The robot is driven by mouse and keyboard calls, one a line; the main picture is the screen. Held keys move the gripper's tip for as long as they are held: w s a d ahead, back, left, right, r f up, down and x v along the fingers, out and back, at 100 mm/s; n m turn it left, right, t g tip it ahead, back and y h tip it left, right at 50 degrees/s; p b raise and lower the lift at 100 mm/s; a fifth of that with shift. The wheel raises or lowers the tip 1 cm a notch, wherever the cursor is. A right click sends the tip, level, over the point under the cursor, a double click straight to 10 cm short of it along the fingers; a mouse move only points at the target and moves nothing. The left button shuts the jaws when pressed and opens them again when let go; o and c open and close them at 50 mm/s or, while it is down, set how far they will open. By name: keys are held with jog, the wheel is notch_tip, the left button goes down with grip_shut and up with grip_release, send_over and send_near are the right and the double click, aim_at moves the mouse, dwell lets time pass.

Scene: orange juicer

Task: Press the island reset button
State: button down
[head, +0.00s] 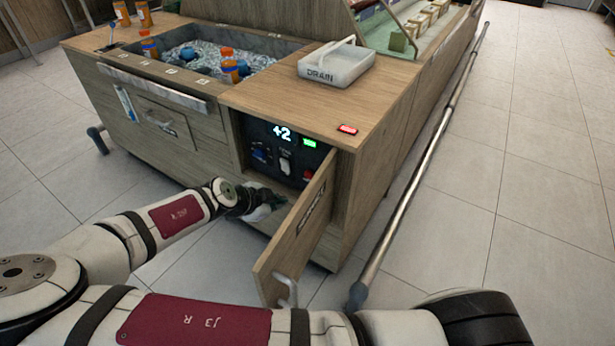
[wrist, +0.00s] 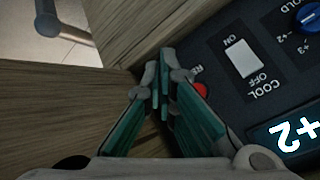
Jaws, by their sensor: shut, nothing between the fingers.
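The red button (head: 308,175) sits low on the right of the dark control panel (head: 262,135) inside the island cabinet. In the wrist view the red button (wrist: 201,90) is beside the right finger, partly covered by it, and its label shows only "RE". My gripper (wrist: 160,72) is shut and empty, with teal finger pads together. Its tips are just left of the button in that view; I cannot tell whether they touch the panel. In the head view my gripper (head: 262,203) is at the cabinet opening, its tips hard to make out.
The open cabinet door (head: 295,240) swings out to the right of my gripper. The panel also has a white COOL switch (wrist: 241,58), a blue knob (wrist: 308,16) and a "+2" display (wrist: 296,135).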

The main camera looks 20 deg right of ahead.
jog(key=w+d+b, duration=0.2)
jog(key=w+d, duration=0.3)
jog(key=d, duration=0.2)
jog(key=shift+b, duration=0.35)
jog(key=shift+w+d, duration=0.1)
dwell(1.3)
jog(key=shift+w+d, duration=0.25)
jog(key=shift+d, duration=0.05)
jog(key=shift+w+d, duration=0.25)
jog(key=shift+d, duration=0.1)
dwell(0.7)
jog(key=shift+s+a, duration=0.1)
dwell(0.4)
jog(key=shift+s+a+p, duration=0.3)
jog(key=shift+s+a, duration=0.15)
jog(key=shift+a, duration=0.1)
jog(key=shift+a, duration=0.1)
jog(key=shift+s+a+p, duration=0.4)
jog(key=shift+s+a, duration=0.35)
jog(key=shift+a, duration=0.25)
jog(key=shift+s+a+p, duration=0.4)
jog(key=shift+s+a, duration=0.3)
jog(key=shift+a, duration=0.25)
